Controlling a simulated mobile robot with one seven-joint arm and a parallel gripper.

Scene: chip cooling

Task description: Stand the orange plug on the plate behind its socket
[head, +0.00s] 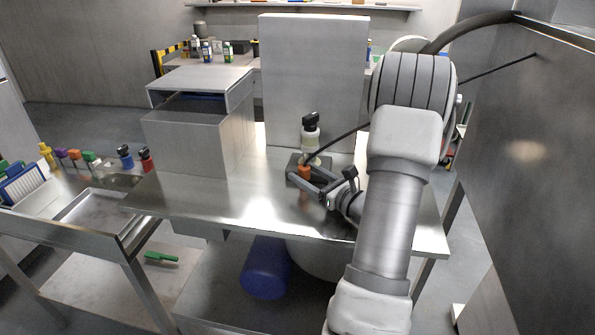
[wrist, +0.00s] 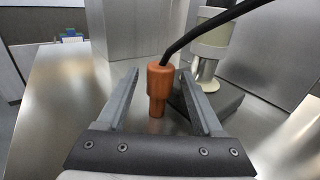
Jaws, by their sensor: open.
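The orange plug (wrist: 159,84) stands upright between the open fingers of my gripper (wrist: 160,74), wide body up and narrow part down. A gap shows on each side of it. In the head view, the plug (head: 304,172) is partly hidden by my gripper (head: 303,174). A black cable (wrist: 205,29) leaves the plug's top toward the upper right. A dark plate (wrist: 225,101) lies just right of the plug, partly behind a finger. A pale cylindrical unit with a black top (head: 310,136) stands at the plate. I cannot make out the socket or what the plug rests on.
The steel table (head: 245,205) is clear to the left and front. A wall (head: 530,160) is close on the right.

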